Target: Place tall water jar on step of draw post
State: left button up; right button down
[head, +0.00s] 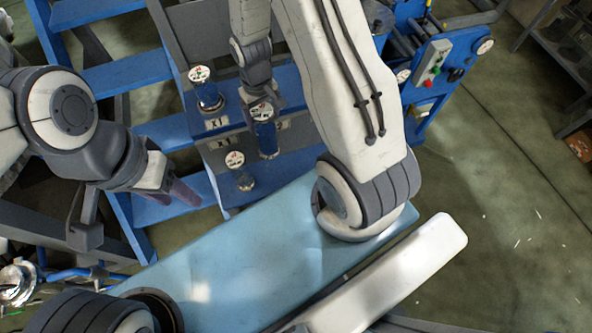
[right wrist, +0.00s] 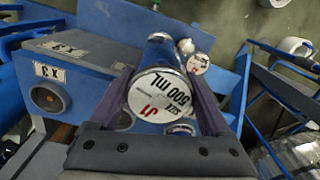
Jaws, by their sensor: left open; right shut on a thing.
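A tall blue jar (head: 267,138) with a white lid is under my right gripper (head: 262,105), in front of the stepped blue post (head: 185,132). In the right wrist view the jar's lid (right wrist: 163,95) reads "J1" and "500 mL". The right gripper's dark fingers (right wrist: 165,85) lie on both sides of it and are shut on it. The jar looks close to upright; whether its base touches the lower step (head: 290,160) I cannot tell. My left gripper (head: 180,192) is open and empty, left of the steps.
Another blue jar (head: 207,92) stands on the upper step, behind an "X1" label.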

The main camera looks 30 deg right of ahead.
jog(key=s+d+f+n+b, duration=0.1)
jog(key=s+d+f+b, duration=0.25)
jog(key=d+b, duration=0.4)
jog(key=s+d+f+n+b, duration=0.2)
jog(key=s+d+f+b, duration=0.15)
jog(key=d+b, duration=0.45)
jog(key=s+d+f+n+b, duration=0.1)
jog(key=s+d+f+b, duration=0.25)
jog(key=d+b, duration=0.4)
jog(key=w+a+f+p, duration=0.1)
jog(key=w+a+f, duration=0.5)
jog(key=f, duration=0.5)
jog(key=shift+w+a+f, duration=0.15)
jog(key=shift+w, duration=0.85)
jog(key=shift+f, duration=0.15)
grip_release()
